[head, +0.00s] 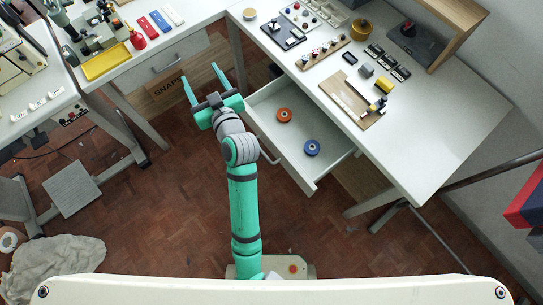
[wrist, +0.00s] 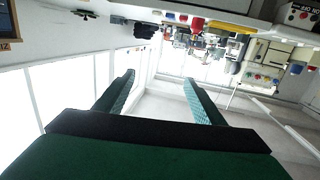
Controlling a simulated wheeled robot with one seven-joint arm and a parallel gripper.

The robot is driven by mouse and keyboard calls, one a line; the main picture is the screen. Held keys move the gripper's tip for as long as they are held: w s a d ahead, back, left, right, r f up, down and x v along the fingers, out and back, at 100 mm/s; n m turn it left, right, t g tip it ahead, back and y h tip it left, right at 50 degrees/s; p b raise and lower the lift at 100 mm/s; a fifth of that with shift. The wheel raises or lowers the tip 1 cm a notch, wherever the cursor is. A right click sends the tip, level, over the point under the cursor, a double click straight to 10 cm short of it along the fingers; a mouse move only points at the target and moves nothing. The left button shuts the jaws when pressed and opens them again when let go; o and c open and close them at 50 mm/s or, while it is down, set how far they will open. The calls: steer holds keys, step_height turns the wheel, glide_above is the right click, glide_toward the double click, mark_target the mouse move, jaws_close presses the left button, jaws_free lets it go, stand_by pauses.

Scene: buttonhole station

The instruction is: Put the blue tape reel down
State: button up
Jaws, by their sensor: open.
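The blue tape reel (head: 312,147) lies flat in the open white drawer (head: 290,170), toward its front right. An orange reel (head: 285,115) lies apart from it, farther back in the same drawer. My gripper (head: 203,84) is to the left of the drawer, with its two teal fingers spread apart and nothing between them. In the wrist view my gripper (wrist: 158,95) is also open and empty, facing the room away from the drawer. The blue reel does not show in the wrist view.
A second table with a yellow tray (head: 107,62) stands at upper left. Crumpled grey cloth (head: 50,262) lies on the floor at lower left.

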steer(key=s+d+f+m+h, duration=0.4)
steer(key=s+d+f, duration=0.15)
steer(key=s, duration=0.45)
steer(key=s+d+f+m+h, duration=0.4)
steer(key=s+f, duration=0.2)
steer(key=s, duration=0.4)
steer(key=s+d+n, duration=0.1)
steer(key=s+d, duration=0.4)
steer(key=s, duration=0.3)
steer(key=s+d+r+n, duration=0.1)
steer(key=s+d, duration=0.4)
steer(key=s, duration=0.3)
steer(key=shift+s+r, duration=0.25)
steer(key=shift+s, duration=0.15)
